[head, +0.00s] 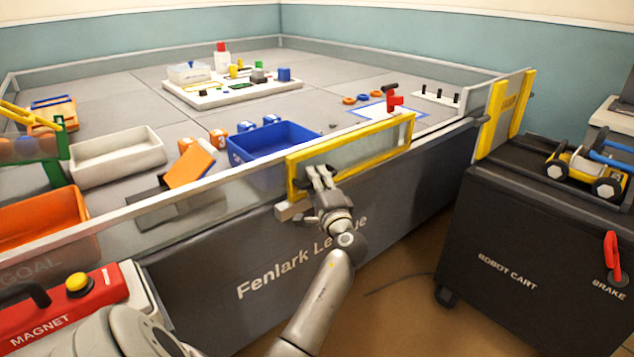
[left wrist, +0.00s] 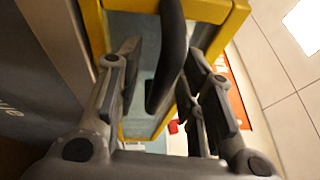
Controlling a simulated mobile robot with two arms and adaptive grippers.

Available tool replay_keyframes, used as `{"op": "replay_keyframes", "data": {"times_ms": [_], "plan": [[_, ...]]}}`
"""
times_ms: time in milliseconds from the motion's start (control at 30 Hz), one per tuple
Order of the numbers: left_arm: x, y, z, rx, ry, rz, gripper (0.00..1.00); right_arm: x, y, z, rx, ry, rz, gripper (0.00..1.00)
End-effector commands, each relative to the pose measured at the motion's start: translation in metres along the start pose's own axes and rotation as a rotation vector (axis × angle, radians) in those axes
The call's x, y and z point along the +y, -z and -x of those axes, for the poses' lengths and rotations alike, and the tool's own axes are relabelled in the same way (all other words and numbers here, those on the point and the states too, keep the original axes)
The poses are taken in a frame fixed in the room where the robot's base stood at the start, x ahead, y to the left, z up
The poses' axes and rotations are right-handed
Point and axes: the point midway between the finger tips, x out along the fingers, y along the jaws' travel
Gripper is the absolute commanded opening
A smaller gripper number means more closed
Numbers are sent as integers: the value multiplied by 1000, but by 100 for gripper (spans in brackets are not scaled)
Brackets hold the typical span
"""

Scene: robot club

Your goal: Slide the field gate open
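The field gate (head: 379,145) is a clear panel in a yellow frame, set in the clear wall of the field. Its yellow frame also shows in the left wrist view (left wrist: 238,18). My left gripper (head: 320,174) is at the gate's left end, on the near side. In the left wrist view a dark upright handle (left wrist: 171,45) stands between the two spread fingers of my left gripper (left wrist: 165,85). A gap shows beside the left finger, so the fingers are around the handle, not closed on it. My right gripper is not in view.
A black robot cart (head: 530,250) stands right of the field, with a yellow wheeled robot (head: 585,170) on top. A blue bin (head: 275,143) sits behind the gate. A red magnet box (head: 75,310) is at the lower left. Floor is clear between field and cart.

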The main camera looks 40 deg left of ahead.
Motion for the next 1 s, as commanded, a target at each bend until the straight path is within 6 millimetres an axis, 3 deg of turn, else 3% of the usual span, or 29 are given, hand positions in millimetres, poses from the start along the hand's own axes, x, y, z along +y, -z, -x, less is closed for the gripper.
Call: {"op": "replay_keyframes", "data": {"times_ms": [233, 700, 1000], "plan": [[0, 1, 11, 4, 0, 1, 35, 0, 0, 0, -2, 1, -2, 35], [1, 0, 102, 1, -3, 0, 35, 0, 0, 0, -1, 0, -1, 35], [0, -1, 120, -2, 0, 0, 35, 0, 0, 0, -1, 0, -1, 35]]}}
